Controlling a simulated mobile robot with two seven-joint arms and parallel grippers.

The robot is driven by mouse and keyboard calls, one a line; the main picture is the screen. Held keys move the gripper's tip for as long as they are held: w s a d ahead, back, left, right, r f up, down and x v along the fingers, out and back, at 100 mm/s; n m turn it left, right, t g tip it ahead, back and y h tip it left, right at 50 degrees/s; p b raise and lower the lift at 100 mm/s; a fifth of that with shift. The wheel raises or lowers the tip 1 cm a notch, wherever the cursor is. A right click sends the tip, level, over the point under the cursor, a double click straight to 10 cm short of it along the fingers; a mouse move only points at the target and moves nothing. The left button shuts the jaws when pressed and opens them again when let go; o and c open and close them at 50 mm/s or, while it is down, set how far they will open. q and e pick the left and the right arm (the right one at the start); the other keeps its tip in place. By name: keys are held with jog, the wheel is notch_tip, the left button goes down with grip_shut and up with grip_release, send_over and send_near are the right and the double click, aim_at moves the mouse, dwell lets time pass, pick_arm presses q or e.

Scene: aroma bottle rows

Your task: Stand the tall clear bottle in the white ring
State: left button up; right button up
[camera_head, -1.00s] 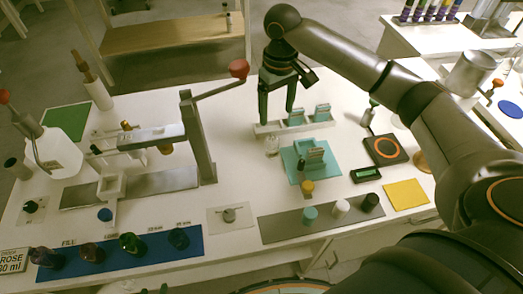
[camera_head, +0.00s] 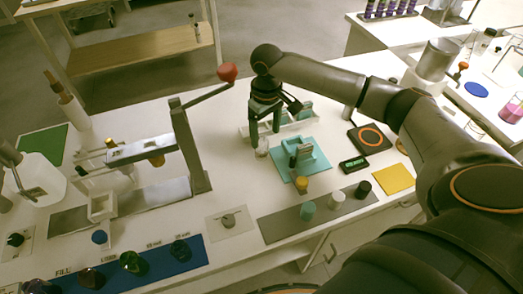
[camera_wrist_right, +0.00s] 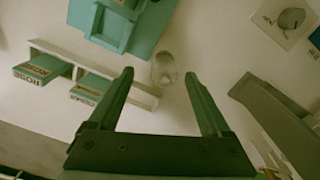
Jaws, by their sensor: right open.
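A small clear bottle (camera_head: 262,148) stands on the white table, left of the teal tray. It also shows in the right wrist view (camera_wrist_right: 163,70), where it looks clear and round-topped. My right gripper (camera_head: 265,138) is open and points down at the bottle, with its fingertips close around it; contact cannot be told. In the wrist view the bottle lies between and slightly beyond the two green fingertips. My left gripper is not seen.
The teal tray (camera_head: 280,165) with a teal block is close right of the bottle. A white rack (camera_wrist_right: 146,99) with teal boxes stands behind. A lever press (camera_head: 190,145) rises to the left. Dark bottles stand on a blue mat (camera_head: 205,254) at front left.

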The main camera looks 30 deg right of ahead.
aim_at(262, 144)
jog(key=f, duration=0.5)
jog(key=shift+w+a+f+b, duration=0.15)
jog(key=shift+w+a+b, duration=0.2)
jog(key=shift+a, duration=0.05)
grip_shut()
